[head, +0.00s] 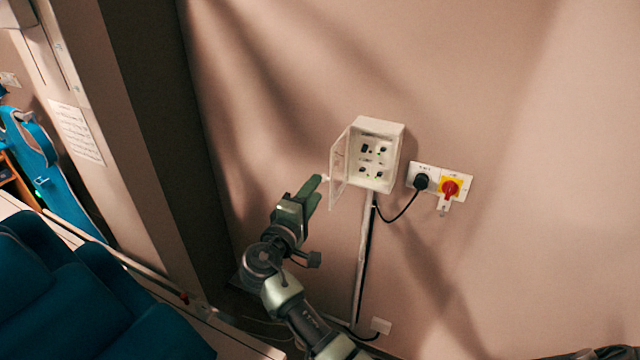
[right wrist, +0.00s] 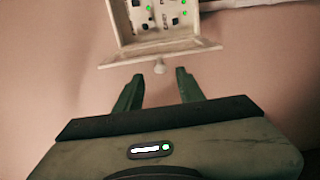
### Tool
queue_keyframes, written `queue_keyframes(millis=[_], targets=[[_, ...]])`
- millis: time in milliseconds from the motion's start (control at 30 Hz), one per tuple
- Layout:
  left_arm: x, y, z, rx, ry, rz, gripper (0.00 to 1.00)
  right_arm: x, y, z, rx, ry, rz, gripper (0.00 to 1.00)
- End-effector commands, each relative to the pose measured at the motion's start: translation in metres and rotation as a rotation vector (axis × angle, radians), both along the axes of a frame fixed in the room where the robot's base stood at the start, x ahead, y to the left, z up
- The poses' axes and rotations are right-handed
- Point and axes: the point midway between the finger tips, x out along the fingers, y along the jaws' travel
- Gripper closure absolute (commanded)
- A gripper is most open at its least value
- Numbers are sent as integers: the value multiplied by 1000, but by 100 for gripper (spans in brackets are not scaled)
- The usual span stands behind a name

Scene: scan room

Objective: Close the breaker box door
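The white breaker box (head: 378,155) is fixed to the wall and shows switches and small green lights inside. Its door (head: 341,168) is hinged on the left side and stands open, swung out from the wall. In the right wrist view the breaker box (right wrist: 165,22) is at the top, with the door (right wrist: 160,54) edge-on and its small knob (right wrist: 160,67) facing my fingers. My right gripper (head: 318,186) is just left of the door. In the right wrist view its fingers (right wrist: 158,84) are apart with nothing between them, and the knob is just beyond their tips. My left gripper is not in view.
Right of the box are a wall socket with a black plug (head: 421,182) and a red-and-yellow rotary switch (head: 450,188). A conduit (head: 363,255) runs down below the box. Blue seating (head: 70,290) stands at the lower left.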

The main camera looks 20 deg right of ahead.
Motion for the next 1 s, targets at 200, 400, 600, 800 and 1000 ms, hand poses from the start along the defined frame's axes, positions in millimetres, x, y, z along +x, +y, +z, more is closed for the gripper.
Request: queue_keyframes(millis=[200, 400, 600, 800, 1000], targets=[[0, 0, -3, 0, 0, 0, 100, 20, -22, -1, 1, -1, -1, 62], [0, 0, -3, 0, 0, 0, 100, 26, -29, -1, 3, 0, 0, 62], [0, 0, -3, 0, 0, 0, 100, 26, -29, -1, 3, 0, 0, 64], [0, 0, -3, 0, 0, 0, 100, 25, -29, -1, 4, 1, 0, 100], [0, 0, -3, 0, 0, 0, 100, 25, -29, -1, 4, 1, 0, 100]])
